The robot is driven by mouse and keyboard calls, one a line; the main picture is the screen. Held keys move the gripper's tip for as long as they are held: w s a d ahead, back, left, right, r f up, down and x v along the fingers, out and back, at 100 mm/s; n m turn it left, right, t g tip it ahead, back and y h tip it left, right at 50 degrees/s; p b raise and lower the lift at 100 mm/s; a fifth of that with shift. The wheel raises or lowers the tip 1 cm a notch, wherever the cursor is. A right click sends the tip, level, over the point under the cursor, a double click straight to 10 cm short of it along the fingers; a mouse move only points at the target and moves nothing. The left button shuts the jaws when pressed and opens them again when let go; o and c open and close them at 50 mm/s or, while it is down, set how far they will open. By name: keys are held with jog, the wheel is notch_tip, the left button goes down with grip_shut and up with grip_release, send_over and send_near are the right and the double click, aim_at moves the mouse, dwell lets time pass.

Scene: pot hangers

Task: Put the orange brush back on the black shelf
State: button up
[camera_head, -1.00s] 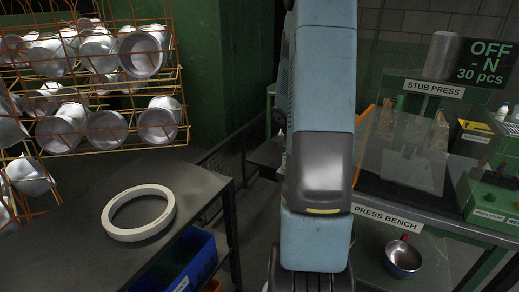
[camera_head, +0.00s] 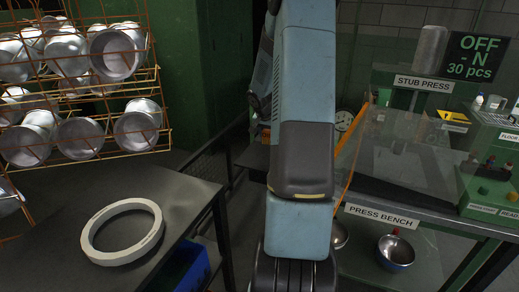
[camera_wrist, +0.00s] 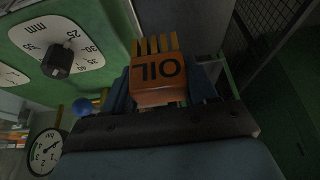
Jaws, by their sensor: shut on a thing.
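My gripper (camera_wrist: 162,85) is shut on the orange brush (camera_wrist: 157,80) in the wrist view. The brush is an orange block marked "OIL", upside down in that picture, with yellowish bristles pointing away from the wrist. A blue-grey finger is on each side of it. In the head view my arm stands upright in the middle and hides the gripper and brush. I cannot pick out the black shelf with certainty in either view.
The press bench (camera_head: 383,214) is at right with metal bowls (camera_head: 395,252) below it. A dark table (camera_head: 185,190) with a white ring (camera_head: 122,232) and a wire rack of pots (camera_head: 85,75) are at left. In the wrist view a dial (camera_wrist: 57,55) and a gauge (camera_wrist: 46,150) are at left.

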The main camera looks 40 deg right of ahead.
jog(key=w+f, duration=0.1)
jog(key=f, duration=0.1)
jog(key=w+f, duration=0.2)
jog(key=w+a+f, duration=0.1)
jog(key=w+f, duration=0.1)
jog(key=shift+w, duration=0.1)
jog(key=shift+f, duration=1.6)
jog(key=o, duration=1.1)
jog(key=shift+r, duration=0.15)
